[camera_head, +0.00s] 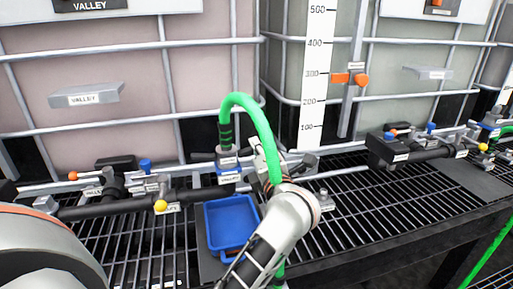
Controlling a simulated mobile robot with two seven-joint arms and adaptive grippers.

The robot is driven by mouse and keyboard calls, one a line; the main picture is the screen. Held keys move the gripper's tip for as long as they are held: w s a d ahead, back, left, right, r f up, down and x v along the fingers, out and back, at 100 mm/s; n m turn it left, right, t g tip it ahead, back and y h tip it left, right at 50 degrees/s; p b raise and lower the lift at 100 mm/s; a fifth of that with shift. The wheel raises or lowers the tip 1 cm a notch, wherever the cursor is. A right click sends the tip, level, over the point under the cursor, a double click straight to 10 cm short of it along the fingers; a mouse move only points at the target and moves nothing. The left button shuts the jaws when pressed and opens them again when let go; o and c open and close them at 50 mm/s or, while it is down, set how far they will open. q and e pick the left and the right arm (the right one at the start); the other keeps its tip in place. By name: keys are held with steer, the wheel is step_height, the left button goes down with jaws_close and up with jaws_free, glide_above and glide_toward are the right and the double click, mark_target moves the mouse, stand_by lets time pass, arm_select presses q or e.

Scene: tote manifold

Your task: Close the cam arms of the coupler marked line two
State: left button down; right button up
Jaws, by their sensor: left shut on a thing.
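A green hose (255,112) arches up and comes down into a grey coupler (228,154) with a blue band, on the pipe in the middle of the head view. A small label (231,180) sits below it, too small to read surely. My left gripper (262,158) is at the right side of this coupler, partly hidden behind the hose and my own wrist. It is shut on a small part there, apparently a cam arm; the contact is hard to make out. The cam arms' positions cannot be told clearly. My right gripper is out of view.
A blue tray (231,224) stands on the black grating under the coupler. Pipework with a yellow knob (161,206) lies left, and a valve with coloured knobs (388,148) right. Caged totes stand behind. A green hose (490,255) hangs at the right edge.

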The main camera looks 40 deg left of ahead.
mark_target(249, 147)
arm_select(q)
steer(key=n, duration=0.1)
steer(key=r+n, duration=0.1)
steer(key=n, duration=0.2)
steer(key=shift+s+a+r+n+p, duration=0.3)
steer(key=shift+s+r+n+p, duration=0.05)
steer(key=shift+r+n, duration=0.05)
steer(key=n, duration=0.3)
steer(key=shift+s+a+r, duration=0.35)
steer(key=shift+s+a+r+n+b, duration=0.2)
steer(key=shift+s+n+b, duration=0.05)
steer(key=shift+n, duration=0.65)
steer(key=shift+s+a+r+n+b, duration=0.15)
steer(key=shift+s+a+n+b, duration=0.1)
steer(key=shift+n, duration=0.65)
steer(key=c, duration=2.2)
jaws_free()
